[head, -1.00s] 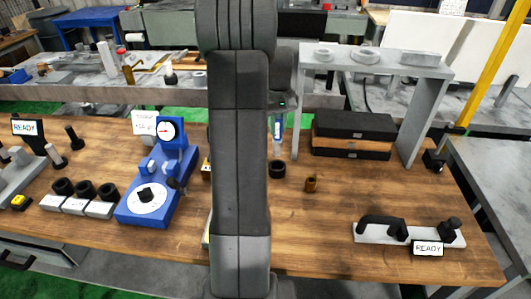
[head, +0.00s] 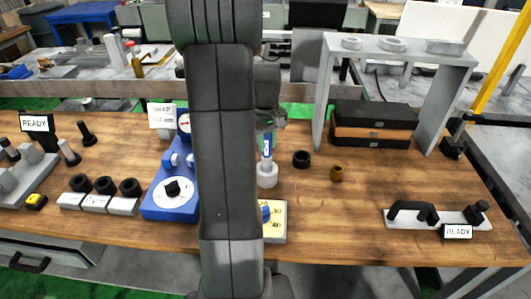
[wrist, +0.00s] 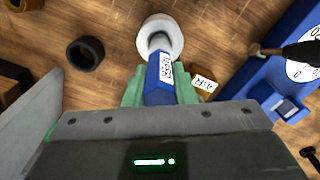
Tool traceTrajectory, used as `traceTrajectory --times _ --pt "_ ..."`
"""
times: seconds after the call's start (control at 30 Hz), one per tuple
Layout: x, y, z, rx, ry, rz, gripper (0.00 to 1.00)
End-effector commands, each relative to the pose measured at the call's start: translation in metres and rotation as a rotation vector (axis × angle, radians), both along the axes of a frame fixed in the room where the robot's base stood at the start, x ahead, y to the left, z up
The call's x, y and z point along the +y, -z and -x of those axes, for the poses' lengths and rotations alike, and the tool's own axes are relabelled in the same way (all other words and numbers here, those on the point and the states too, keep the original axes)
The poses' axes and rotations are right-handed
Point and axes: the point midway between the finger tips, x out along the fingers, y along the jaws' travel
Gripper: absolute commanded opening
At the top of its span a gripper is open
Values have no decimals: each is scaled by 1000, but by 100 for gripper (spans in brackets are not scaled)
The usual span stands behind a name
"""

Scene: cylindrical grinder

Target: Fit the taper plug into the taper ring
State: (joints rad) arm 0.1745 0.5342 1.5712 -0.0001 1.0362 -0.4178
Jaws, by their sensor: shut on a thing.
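My gripper (wrist: 160,92) is shut on the taper plug (wrist: 159,82), gripping its blue, labelled handle between green fingers. The plug's grey metal end points at the taper ring (wrist: 176,36), a thick white ring on the wooden bench. In the wrist view the metal end overlaps the ring's hole; I cannot tell how deep it sits. In the head view the blue plug (head: 267,145) stands roughly upright directly above the white ring (head: 267,178). My arm hides part of the bench just left of them.
A black ring (head: 301,158) and a brass-coloured piece (head: 337,173) stand right of the white ring. A blue dial gauge stand (head: 170,203) is at left. A cream plate (head: 276,224) lies in front.

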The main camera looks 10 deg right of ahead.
Motion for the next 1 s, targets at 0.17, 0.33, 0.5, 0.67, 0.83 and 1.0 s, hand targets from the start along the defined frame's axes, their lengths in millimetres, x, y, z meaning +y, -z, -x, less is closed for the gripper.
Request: traceTrajectory --times 0.17,0.33,0.5,0.67,0.83,1.0 --pt "0 23 1 3 0 0 0" --pt "0 37 0 -1 0 0 0" --pt "0 37 0 -1 0 1 0" --pt "0 40 0 -1 0 1 0" --pt "0 41 0 0 0 0 45" --pt "0 40 0 0 0 0 45"
